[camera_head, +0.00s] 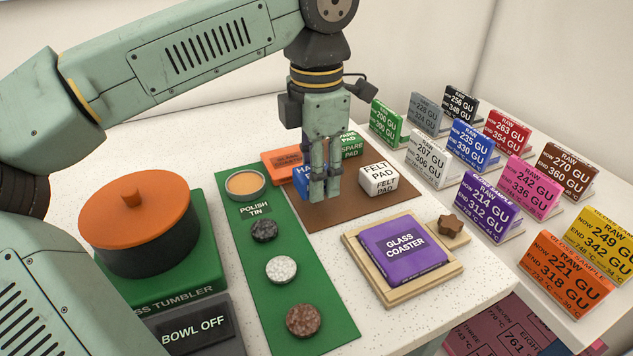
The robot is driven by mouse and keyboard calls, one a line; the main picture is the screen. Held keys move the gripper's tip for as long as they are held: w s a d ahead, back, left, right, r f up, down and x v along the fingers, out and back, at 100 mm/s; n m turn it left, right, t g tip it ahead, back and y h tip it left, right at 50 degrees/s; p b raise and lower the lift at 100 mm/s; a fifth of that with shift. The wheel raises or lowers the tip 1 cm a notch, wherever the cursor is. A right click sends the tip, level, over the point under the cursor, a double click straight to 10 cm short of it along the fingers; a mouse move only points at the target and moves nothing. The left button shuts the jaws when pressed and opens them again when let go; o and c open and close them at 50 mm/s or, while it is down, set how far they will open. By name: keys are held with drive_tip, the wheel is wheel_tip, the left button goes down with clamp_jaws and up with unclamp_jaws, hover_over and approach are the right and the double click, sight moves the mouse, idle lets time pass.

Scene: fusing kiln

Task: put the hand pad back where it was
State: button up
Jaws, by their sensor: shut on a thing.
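The hand pad (301,184) is a blue block with white letters, mostly hidden behind my gripper; only "HA" can be read. My gripper (325,196) points down and is shut on the hand pad over the brown mat (345,210). I cannot tell whether the pad touches the mat or is a little above it. The white felt pad (378,179) stands on the mat just to the right. A green block marked spare pad (351,145) is behind my gripper. An orange block (281,161) lies behind and left, its label partly hidden.
A green strip (262,205) holds a polish tin (244,184) and several round stones. The glass tumbler with orange lid (135,205) is at left. A purple glass coaster (402,247) lies in a wooden frame at front right. Several coloured sign cards (485,205) stand at right.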

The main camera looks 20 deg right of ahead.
drive_tip(key=shift+f+p, duration=0.4)
drive_tip(key=shift+f, duration=1.4)
drive_tip(key=shift+f, duration=0.2)
drive_tip(key=o, duration=1.1)
drive_tip(key=shift+r, duration=0.2)
wheel_tip(320, 180, up, 12)
drive_tip(key=shift+r+b, duration=0.1)
drive_tip(key=shift+b, duration=0.45)
